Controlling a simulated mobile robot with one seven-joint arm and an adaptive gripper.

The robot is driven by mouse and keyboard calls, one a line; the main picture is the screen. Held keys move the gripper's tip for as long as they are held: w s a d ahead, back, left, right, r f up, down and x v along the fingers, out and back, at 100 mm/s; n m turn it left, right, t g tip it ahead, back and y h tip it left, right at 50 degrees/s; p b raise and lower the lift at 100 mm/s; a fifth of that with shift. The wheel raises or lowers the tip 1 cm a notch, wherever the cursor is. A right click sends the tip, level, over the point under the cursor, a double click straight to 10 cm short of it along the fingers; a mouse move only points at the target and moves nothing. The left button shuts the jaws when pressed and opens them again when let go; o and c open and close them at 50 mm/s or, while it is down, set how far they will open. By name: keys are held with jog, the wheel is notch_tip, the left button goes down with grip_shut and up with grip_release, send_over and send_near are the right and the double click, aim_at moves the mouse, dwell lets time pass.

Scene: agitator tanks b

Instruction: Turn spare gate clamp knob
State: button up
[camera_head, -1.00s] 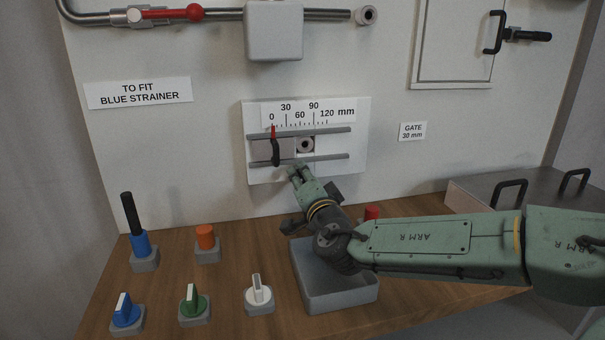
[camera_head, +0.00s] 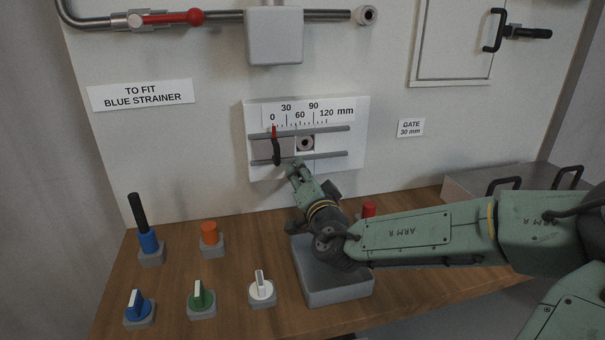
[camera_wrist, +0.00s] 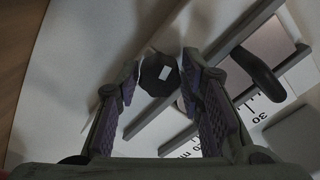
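The dark faceted clamp knob (camera_wrist: 158,73) with a pale rectangular mark shows in the wrist view, beside a grey rail of the gate. My gripper (camera_wrist: 161,78) is open, with its two fingertips on either side of the knob; a small gap shows on the right, and I cannot tell if the left tip touches. In the head view my gripper (camera_head: 293,170) is at the lower rail and hides the knob. The gate slide (camera_head: 265,150) has a black handle (camera_head: 277,152) and a red pointer (camera_head: 274,131) at 0 on the mm scale (camera_head: 308,113).
A grey bin (camera_head: 335,288) stands below my arm. Several knobs on blocks, including blue (camera_head: 138,304), green (camera_head: 200,297) and white (camera_head: 261,287), stand on the wooden bench (camera_head: 225,270). A label (camera_head: 410,127) reads "GATE 30 mm".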

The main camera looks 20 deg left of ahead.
jog(key=o, duration=0.3)
jog(key=m+b, duration=0.1)
jog(key=m, duration=0.5)
jog(key=shift+f, duration=0.2)
jog(key=m, duration=0.5)
jog(key=shift+r+b, duration=0.1)
jog(key=shift+b, duration=0.2)
jog(key=m, duration=1)
jog(key=shift+m+b, duration=0.3)
jog(key=shift+b, duration=0.1)
jog(key=m, duration=0.4)
jog(key=shift+m, duration=0.3)
